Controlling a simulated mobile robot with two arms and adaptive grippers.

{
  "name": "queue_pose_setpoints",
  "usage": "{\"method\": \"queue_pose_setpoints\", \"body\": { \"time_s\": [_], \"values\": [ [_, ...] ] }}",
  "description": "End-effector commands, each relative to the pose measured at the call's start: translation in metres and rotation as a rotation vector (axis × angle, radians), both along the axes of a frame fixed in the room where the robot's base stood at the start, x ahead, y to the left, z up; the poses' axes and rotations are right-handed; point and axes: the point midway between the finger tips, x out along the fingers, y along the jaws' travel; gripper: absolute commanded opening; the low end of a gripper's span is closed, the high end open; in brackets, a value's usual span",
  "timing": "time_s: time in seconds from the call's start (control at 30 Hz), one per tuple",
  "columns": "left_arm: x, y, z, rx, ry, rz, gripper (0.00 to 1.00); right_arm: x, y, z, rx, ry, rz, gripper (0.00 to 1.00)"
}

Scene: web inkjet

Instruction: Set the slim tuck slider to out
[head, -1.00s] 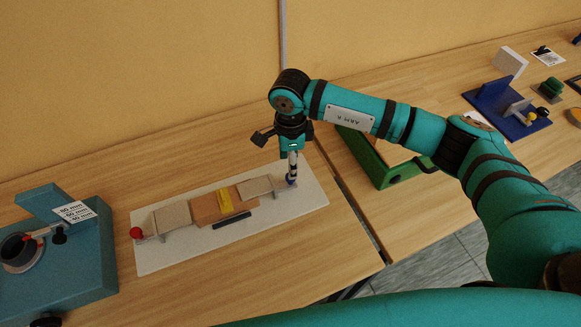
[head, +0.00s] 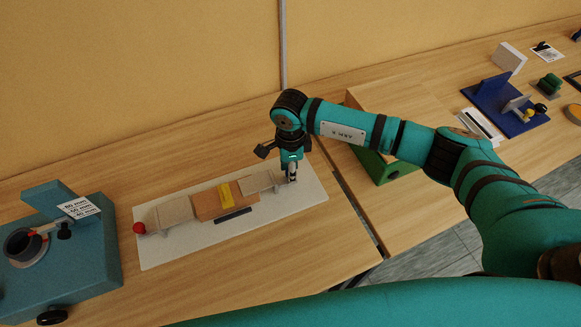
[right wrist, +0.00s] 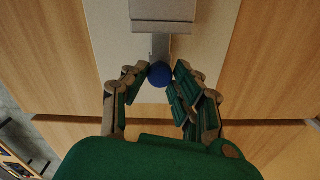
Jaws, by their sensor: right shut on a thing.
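A pale board (head: 165,257) on the table carries a brown block (head: 207,207) with a yellow piece (head: 226,194) on it. A light grey plate lies on each side of the block: the left plate (head: 172,213) has a red ball knob (head: 139,228), and the right plate (head: 258,181) extends toward my right gripper (head: 292,178). In the right wrist view, my right gripper (right wrist: 161,70) is shut on a blue ball knob (right wrist: 160,77) on a short grey stem (right wrist: 160,45). No readable label tells which slider is the slim tuck. My left gripper is out of view.
A teal fixture (head: 95,262) with a size label (head: 80,209) stands at the left. A green-sided box (head: 385,168) is right of the board, beyond a table seam. A blue fixture (head: 492,97) stands farther right. Bare table lies in front of the board.

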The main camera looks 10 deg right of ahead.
Motion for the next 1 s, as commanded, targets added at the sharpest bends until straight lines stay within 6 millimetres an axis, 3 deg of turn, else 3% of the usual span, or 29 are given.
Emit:
{"method": "queue_pose_setpoints", "body": {
  "time_s": [0.37, 0.63, 0.97, 1.0],
  "values": [
    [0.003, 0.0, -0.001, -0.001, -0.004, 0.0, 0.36, 0.001, -0.002, 0.0, 0.0, -0.002, -0.001, 0.0],
    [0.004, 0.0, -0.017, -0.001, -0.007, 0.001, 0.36, 0.009, -0.042, -0.002, -0.003, -0.004, -0.005, 0.0],
    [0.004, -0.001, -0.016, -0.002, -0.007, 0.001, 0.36, 0.01, -0.047, 0.001, -0.001, -0.003, -0.001, 0.0],
    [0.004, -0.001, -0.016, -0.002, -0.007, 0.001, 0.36, 0.01, -0.047, 0.001, -0.001, -0.003, -0.001, 0.29]
  ]
}}
